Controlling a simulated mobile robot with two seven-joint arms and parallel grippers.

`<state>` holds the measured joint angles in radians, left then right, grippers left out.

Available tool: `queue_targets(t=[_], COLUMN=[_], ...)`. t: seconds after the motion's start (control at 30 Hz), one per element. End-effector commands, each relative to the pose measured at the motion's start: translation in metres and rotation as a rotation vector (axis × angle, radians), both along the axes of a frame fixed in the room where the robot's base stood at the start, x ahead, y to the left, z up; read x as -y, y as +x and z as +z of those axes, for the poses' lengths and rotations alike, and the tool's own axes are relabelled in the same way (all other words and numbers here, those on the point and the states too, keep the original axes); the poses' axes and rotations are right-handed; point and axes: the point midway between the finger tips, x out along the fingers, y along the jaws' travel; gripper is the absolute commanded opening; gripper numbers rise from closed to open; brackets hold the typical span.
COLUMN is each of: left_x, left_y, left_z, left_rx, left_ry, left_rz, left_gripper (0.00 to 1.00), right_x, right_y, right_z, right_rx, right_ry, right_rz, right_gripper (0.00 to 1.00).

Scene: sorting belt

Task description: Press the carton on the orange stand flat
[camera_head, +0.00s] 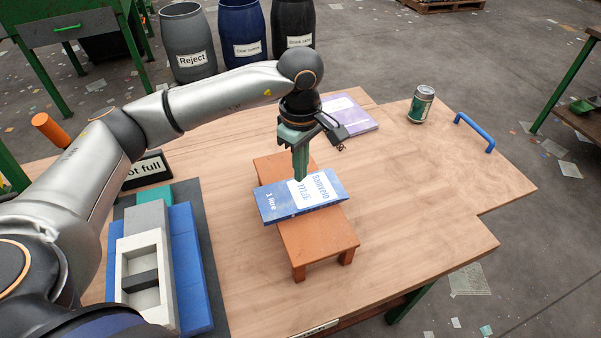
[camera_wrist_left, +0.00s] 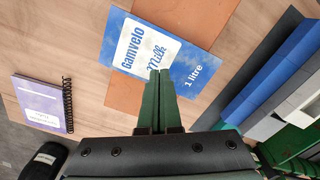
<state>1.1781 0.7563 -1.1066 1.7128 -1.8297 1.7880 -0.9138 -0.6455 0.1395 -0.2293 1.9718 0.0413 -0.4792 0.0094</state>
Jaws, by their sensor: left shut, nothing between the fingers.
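The blue and white milk carton (camera_head: 322,196) lies on its side across the orange stand (camera_head: 325,240) on the table. It looks thin, but I cannot tell its thickness for certain. My left gripper (camera_head: 301,178) is shut and empty, pointing down at the carton with its tips at or just above the upper face. In the left wrist view the shut fingers (camera_wrist_left: 158,75) overlap the carton (camera_wrist_left: 185,68), and the stand (camera_wrist_left: 125,95) shows beside it. I cannot tell whether the tips touch the carton. My right gripper is not in view.
A purple notebook (camera_head: 349,114), a green can (camera_head: 421,104) and a blue handle (camera_head: 474,132) are on the table's far side. Grey and blue blocks (camera_head: 190,265) stand at the left near a dark sign (camera_head: 148,168). The table right of the stand is clear. Labelled barrels (camera_head: 188,42) stand behind.

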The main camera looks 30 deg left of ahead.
Motion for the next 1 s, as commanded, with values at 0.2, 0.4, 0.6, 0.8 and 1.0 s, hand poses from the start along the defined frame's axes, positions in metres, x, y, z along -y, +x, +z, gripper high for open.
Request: queue_targets(t=[0.2,0.4,0.6,0.8,1.0], left_x=[0.0,0.0,0.0,0.0,0.0], left_y=[0.0,0.0,0.0,0.0,0.0], left_z=[0.026,0.046,0.061,0.06,0.059], left_rx=[0.001,0.001,0.0,0.0,-0.001], left_ry=[0.001,0.0,0.001,0.001,0.001], left_rz=[0.001,0.001,0.001,0.0,0.0], left_gripper=[0.0,0.0,0.0,0.0,0.0], right_x=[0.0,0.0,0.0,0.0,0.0], right_y=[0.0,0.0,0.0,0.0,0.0], right_z=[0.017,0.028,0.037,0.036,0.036], right_rx=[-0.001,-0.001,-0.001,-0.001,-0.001], right_ry=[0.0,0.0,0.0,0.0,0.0], right_rz=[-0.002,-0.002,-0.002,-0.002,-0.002], right_gripper=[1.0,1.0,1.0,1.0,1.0])
